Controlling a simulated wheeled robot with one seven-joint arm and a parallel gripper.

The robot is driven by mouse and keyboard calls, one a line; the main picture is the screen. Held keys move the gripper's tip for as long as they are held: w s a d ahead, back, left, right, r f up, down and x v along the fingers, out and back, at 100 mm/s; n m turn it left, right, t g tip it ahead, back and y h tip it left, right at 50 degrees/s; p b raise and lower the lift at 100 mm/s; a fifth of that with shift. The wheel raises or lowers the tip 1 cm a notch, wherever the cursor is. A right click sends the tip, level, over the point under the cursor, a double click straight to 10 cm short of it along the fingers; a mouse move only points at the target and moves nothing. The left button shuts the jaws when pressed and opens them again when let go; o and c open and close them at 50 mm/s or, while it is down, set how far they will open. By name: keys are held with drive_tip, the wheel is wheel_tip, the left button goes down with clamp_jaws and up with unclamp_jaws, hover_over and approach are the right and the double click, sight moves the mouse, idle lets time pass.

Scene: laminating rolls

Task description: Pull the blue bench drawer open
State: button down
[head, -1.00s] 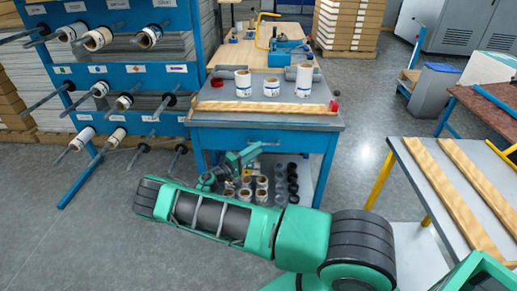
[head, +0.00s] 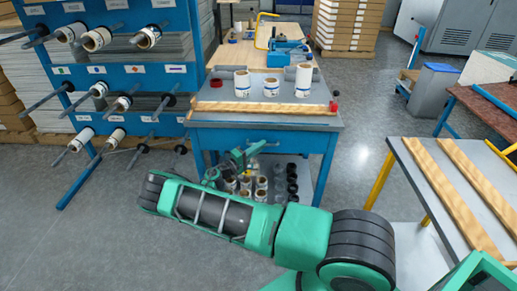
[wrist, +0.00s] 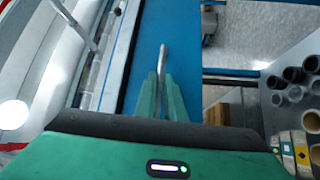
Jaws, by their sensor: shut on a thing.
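The blue drawer front (head: 292,141) is under the grey top of the blue bench in the head view. It fills a band in the middle of the wrist view (wrist: 142,40). A slim silver handle (wrist: 165,52) stands on it. My gripper (wrist: 161,84) is shut on this handle, with a green finger on each side. In the head view my gripper (head: 250,153) is in front of the drawer, partly hidden by my own wrist. I cannot tell for sure whether the drawer stands out from the bench.
Rolls (head: 271,87) and a wooden strip (head: 265,107) lie on the bench top. More rolls and dark rings (head: 291,178) are on the shelf below. A blue rack (head: 140,100) stands left, a side table (head: 440,190) right. Floor is clear front left.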

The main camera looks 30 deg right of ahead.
drive_tip(key=s+a, duration=0.8)
drive_tip(key=s, duration=0.4)
drive_tip(key=s+a, duration=0.8)
drive_tip(key=s, duration=0.4)
drive_tip(key=shift+s+a+f, duration=0.25)
drive_tip(key=c, duration=1.8)
unclamp_jaws()
drive_tip(key=shift+c, duration=0.2)
drive_tip(key=shift+r, duration=0.1)
drive_tip(key=shift+w, duration=0.1)
drive_tip(key=v, duration=1)
drive_tip(key=shift+a, duration=0.4)
